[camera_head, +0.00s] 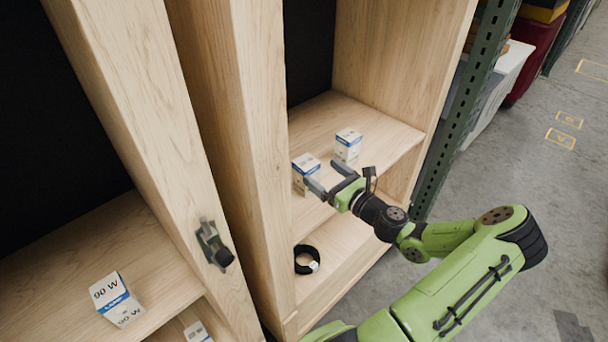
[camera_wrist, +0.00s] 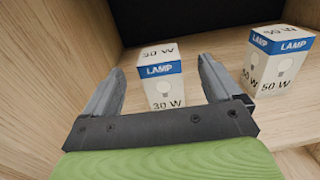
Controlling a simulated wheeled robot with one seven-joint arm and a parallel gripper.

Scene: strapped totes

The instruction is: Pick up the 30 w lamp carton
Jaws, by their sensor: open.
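The 30 W lamp carton (camera_wrist: 163,84) is a white box with a blue LAMP band and a bulb drawing. It stands upright on a wooden shelf, and in the head view the carton (camera_head: 304,166) is the left one of two. My gripper (camera_wrist: 160,75) is open, with one finger to each side of the carton in the wrist view; I cannot tell how deep the carton sits between them. In the head view my gripper (camera_head: 326,176) is at the carton's front right and hides part of it.
A 50 W lamp carton (camera_wrist: 277,60) stands close on the right, also in the head view (camera_head: 348,145). A 90 W carton (camera_head: 116,299) is in the left cabinet. A black coil (camera_head: 306,260) lies on the lower shelf. Wooden side walls (camera_head: 400,60) flank the shelf.

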